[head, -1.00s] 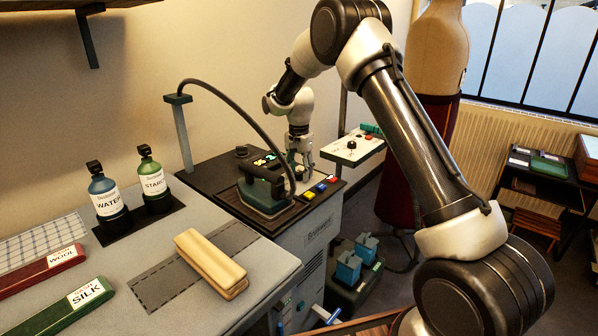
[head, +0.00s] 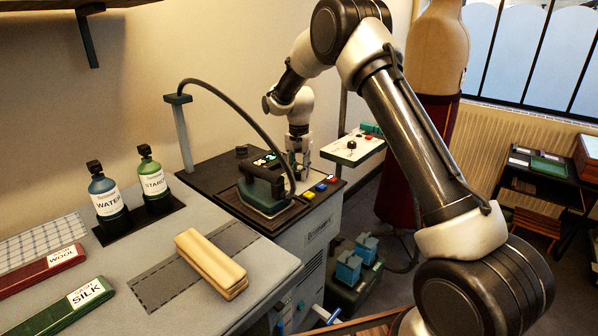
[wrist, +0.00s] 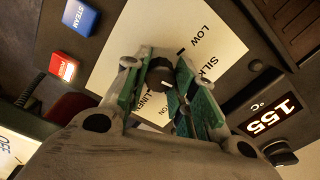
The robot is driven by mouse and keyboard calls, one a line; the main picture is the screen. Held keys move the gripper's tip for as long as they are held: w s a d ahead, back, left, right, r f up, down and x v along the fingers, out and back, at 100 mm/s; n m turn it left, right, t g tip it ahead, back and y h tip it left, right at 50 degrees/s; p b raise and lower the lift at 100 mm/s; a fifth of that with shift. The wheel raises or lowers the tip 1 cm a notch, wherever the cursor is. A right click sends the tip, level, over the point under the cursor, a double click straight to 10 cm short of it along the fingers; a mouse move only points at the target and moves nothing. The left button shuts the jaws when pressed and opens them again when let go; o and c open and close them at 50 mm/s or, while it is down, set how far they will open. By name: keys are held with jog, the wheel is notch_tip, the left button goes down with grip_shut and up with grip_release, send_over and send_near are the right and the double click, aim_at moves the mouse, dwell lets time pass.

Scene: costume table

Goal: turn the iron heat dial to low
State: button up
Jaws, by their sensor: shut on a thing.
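The iron heat dial (wrist: 158,76) is a small dark round knob with a white mark, on a pale plate (wrist: 112,62) printed LOW, SILK, LINEN and a partly hidden word ending in ON. The white mark points to the lower right in the wrist view, away from LOW. My gripper (wrist: 160,88) is shut on the dial, with a green-padded finger on either side. In the head view my gripper (head: 299,172) reaches down onto the back right of the ironing station, behind the iron (head: 264,190); the dial is hidden there.
A display (wrist: 273,113) reads 155 °C. A blue STEAM button (wrist: 80,16) and a red button (wrist: 63,67) sit near the plate. The iron's cable (head: 240,113) arches close to my gripper. Water (head: 106,195) and starch (head: 153,182) bottles stand left.

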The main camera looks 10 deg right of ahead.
aim_at(299, 172)
jog(key=n, duration=1.3)
jog(key=shift+n, duration=0.4)
dwell(0.4)
jog(key=o, duration=1)
jog(key=shift+o, duration=0.2)
notch_tip(299, 172, up, 12)
